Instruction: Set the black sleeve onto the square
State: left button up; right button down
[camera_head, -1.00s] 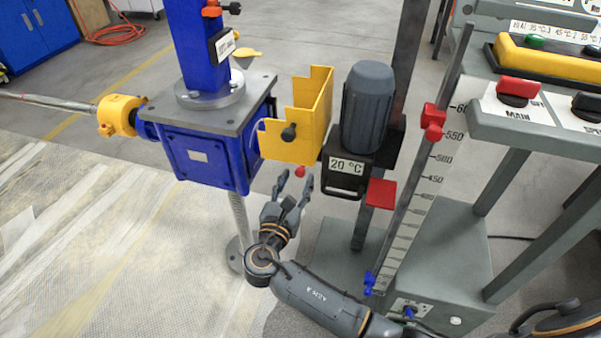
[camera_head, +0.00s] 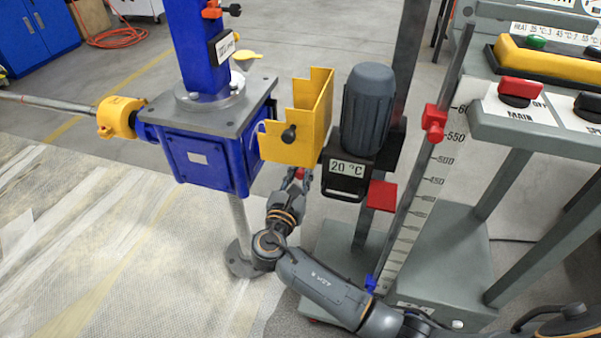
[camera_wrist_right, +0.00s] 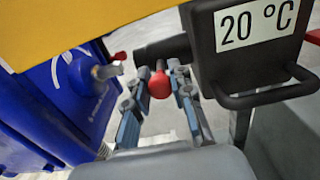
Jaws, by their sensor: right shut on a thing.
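The black sleeve (camera_wrist_right: 163,51) is a dark horizontal cylinder below the motor side in the right wrist view. A red ball knob (camera_wrist_right: 160,86) hangs on a short stem beneath it. A grey shaft stub (camera_wrist_right: 104,72), apparently the square, sticks out of the blue gearbox (camera_wrist_right: 58,110). A gap shows between the stub and the sleeve. My right gripper (camera_wrist_right: 157,80) has its fingers on both sides of the red knob and is shut on it. In the head view, my right gripper (camera_head: 300,178) is below the yellow guard (camera_head: 297,125), which hides the sleeve and stub.
The grey motor (camera_head: 369,108) with its black "20 °C" bracket (camera_head: 345,180) stands just right of the guard. A red plate (camera_head: 381,196) and a scale post (camera_head: 415,190) are further right. The floor (camera_head: 110,240) at left is open.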

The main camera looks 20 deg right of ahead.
jog(key=shift+w+a, duration=0.2)
jog(key=shift+a, duration=0.05)
jog(key=w+a, duration=0.2)
jog(key=a, duration=0.1)
jog(key=w+a, duration=0.1)
jog(key=a, duration=0.1)
jog(key=shift+w+f, duration=0.1)
jog(key=c, duration=1.3)
grip_release()
pick_arm(q)
jog(key=shift+f, duration=0.25)
pick_arm(e)
jog(key=shift+o, duration=0.7)
pick_arm(q)
jog(key=shift+r, duration=0.1)
